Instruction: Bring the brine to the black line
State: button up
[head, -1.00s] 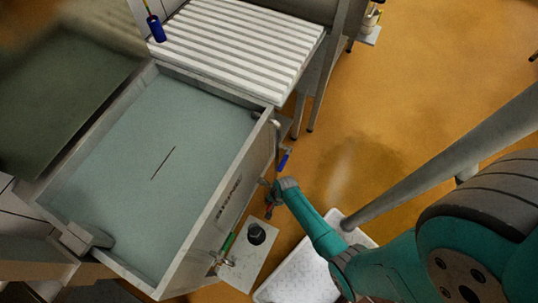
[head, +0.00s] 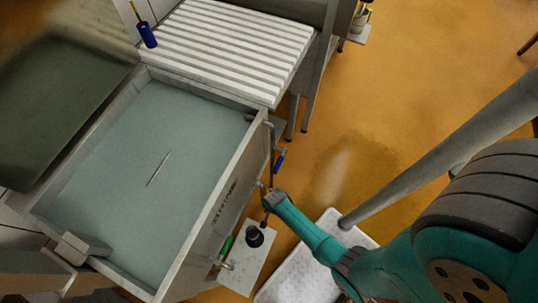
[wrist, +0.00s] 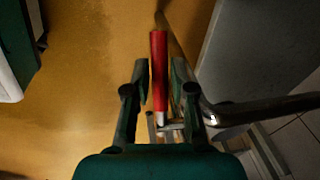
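The brine is the flat blue-grey liquid (head: 120,185) in an open steel tank (head: 205,240). A thin pale streak (head: 158,168) shows in its middle; I cannot tell what it is. I cannot make out a black level line on the inner walls. A blue-handled valve (head: 279,161) and a green-handled valve (head: 226,245) sit on pipes at the tank's side. A red lever handle (wrist: 159,70) shows in the wrist view, on a metal pipe. My gripper (wrist: 160,78) is open around it, one finger on each side, with narrow gaps. The head view hardly shows the fingertips.
A ribbed white draining board (head: 230,50) adjoins the tank's far end, with a blue pot (head: 148,36) on it. A white plate with a dark round part (head: 254,237) lies below the valves.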

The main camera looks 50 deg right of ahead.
jog(key=shift+o, duration=0.6)
jog(key=shift+r, duration=0.1)
jog(key=v, duration=1.1)
jog(key=shift+r, duration=0.4)
jog(key=shift+s, duration=0.1)
